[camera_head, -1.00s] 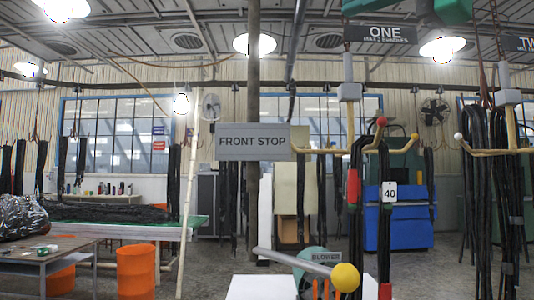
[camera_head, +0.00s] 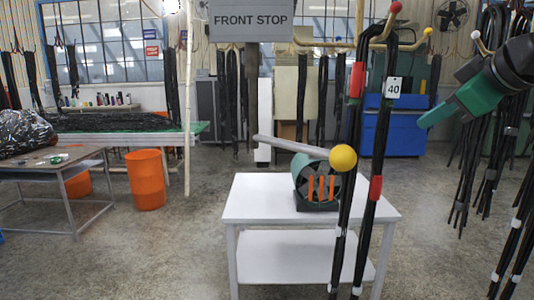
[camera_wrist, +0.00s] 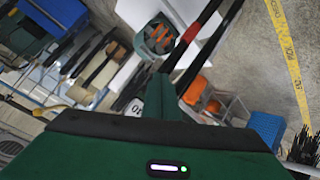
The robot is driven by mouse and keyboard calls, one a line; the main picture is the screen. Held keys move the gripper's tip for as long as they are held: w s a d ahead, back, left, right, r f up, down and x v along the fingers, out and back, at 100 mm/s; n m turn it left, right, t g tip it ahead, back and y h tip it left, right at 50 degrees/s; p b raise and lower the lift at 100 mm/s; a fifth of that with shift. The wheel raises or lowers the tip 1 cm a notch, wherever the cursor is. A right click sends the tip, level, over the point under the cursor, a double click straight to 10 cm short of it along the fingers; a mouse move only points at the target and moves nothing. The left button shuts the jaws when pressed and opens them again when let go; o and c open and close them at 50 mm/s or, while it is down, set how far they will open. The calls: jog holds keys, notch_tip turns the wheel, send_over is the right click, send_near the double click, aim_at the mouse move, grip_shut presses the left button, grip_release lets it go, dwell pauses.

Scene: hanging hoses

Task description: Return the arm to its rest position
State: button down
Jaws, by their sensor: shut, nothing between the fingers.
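My gripper (camera_head: 436,115), green with a black wrist, is at the upper right in the head view. It is shut and empty, its tip pointing left and down, and in the picture it lies to the right of the tagged hoses. In the wrist view its green fingers (camera_wrist: 159,92) point away above the wide green body. Black hoses (camera_head: 378,140) with red bands and a white "40" tag (camera_head: 393,88) hang from a yellow hook with a red ball end (camera_head: 395,7). More black hoses (camera_head: 487,150) hang at the right, partly hidden behind my arm.
A white table (camera_head: 262,200) stands in front with a green blower (camera_head: 311,183) on it. A grey bar with a yellow ball end (camera_head: 343,158) juts out above it. An orange bin (camera_head: 146,180) and a grey workbench (camera_head: 40,175) are at the left. Open floor lies between.

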jog(key=s+d+f+m+g+h, duration=0.1)
jog(key=s+d+f+m+g, duration=0.3)
jog(key=f, duration=0.6)
jog(key=s+d+f+m+g, duration=0.1)
jog(key=s+f+m, duration=0.2)
jog(key=s+f, duration=0.45)
jog(key=s+d+f+m+g+h, duration=0.1)
jog(key=s+d+f+m+g, duration=0.25)
jog(key=f, duration=0.75)
jog(key=s+f+m+g, duration=0.3)
jog(key=s+f+m, duration=0.1)
jog(key=s+f, duration=0.3)
jog(key=shift+s+a+f+y, duration=0.2)
jog(key=shift+s+y, duration=0.2)
jog(key=shift+s, duration=0.8)
jog(key=shift+w+f, duration=0.2)
jog(key=shift+w, duration=0.45)
